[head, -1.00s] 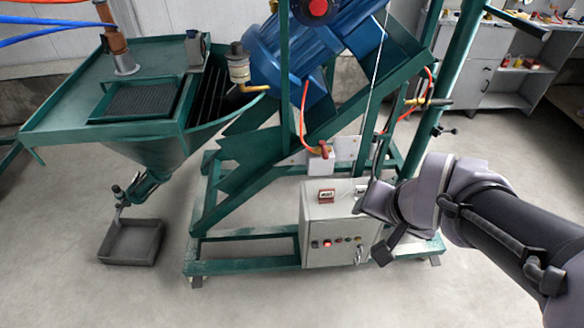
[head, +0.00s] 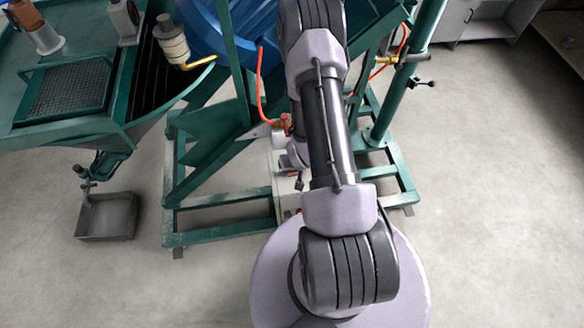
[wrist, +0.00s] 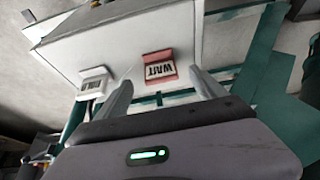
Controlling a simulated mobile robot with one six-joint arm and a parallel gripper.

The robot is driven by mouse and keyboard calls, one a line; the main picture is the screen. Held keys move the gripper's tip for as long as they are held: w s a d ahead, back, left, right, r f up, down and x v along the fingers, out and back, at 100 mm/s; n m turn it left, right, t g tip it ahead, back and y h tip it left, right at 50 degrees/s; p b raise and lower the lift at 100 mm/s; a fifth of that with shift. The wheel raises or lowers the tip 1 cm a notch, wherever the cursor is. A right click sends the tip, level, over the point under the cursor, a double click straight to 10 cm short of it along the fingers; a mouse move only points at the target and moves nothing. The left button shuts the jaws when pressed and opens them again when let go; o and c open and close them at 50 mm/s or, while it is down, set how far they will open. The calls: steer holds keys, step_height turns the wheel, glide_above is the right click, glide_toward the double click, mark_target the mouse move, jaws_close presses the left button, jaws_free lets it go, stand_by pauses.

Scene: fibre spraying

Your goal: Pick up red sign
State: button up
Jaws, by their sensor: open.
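The red sign (wrist: 160,70) shows in the wrist view on top of the pale control box (wrist: 130,42). It has a red frame and a white face reading "WAIT", upside down in this view. My gripper (wrist: 162,77) is open, with one finger on each side of the sign in the picture. I cannot tell whether the fingers touch it.
A white sign (wrist: 95,83) stands on the box beside the left finger. The green machine frame (head: 218,238) surrounds the box. A grey tray (head: 108,216) lies on the floor at left. An orange hose (head: 262,90) hangs nearby. Floor at right is clear.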

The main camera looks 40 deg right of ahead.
steer(key=b+x, duration=0.2)
steer(key=x, duration=0.4)
steer(key=shift+w+d+f+b, duration=0.15)
steer(key=shift+w+f+b, duration=0.15)
steer(key=shift+c, duration=0.4)
steer(key=c, duration=1.4)
steer(key=shift+o, duration=0.2)
steer(key=shift+r, duration=0.15)
